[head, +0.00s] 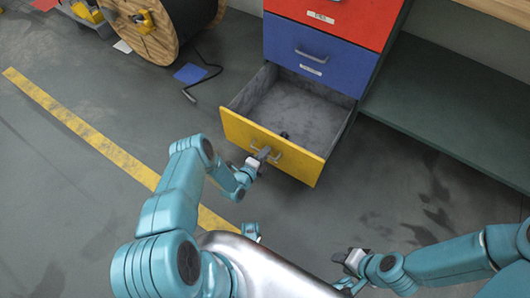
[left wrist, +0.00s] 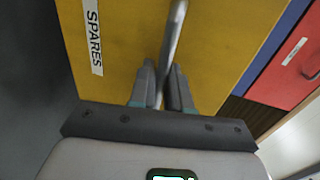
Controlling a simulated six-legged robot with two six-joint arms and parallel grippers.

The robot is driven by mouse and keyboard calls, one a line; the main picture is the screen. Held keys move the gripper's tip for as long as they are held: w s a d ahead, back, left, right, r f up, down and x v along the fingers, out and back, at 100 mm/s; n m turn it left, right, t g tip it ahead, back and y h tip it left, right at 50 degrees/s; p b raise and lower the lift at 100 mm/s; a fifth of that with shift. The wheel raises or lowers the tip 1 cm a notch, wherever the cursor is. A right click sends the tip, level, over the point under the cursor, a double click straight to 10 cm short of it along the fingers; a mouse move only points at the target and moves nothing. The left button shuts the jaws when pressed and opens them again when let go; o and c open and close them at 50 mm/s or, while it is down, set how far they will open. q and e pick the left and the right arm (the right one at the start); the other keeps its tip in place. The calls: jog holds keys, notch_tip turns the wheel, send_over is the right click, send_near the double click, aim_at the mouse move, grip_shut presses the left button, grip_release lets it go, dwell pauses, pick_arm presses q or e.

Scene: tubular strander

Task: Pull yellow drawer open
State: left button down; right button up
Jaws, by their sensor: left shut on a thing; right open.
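The yellow drawer (head: 300,164) is the lowest of the cabinet and stands pulled out, its grey inside visible with a small dark object (head: 284,134) in it. My left gripper (head: 261,155) is at the drawer's front, shut on its metal handle (head: 273,156). In the left wrist view the fingers (left wrist: 163,88) close around the handle bar (left wrist: 176,30), before the yellow front (left wrist: 130,50) with a "SPARES" label (left wrist: 93,35). My right gripper (head: 347,270) is open and empty, low over the floor at the bottom of the head view, apart from the drawer.
Shut blue (head: 320,55) and red (head: 345,18) drawers are above. A dark green bench shelf (head: 440,95) is right of the cabinet. A wooden cable reel (head: 150,30), a loose black cable (head: 205,78) and a blue sheet (head: 190,73) lie left. Floor before the drawer is clear.

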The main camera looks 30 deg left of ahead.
pick_arm(q)
jog(key=c, duration=1.3)
grip_release()
jog(key=shift+o, duration=0.2)
jog(key=p+v, duration=0.5)
jog(key=v, duration=1.1)
jog(key=shift+s, duration=0.25)
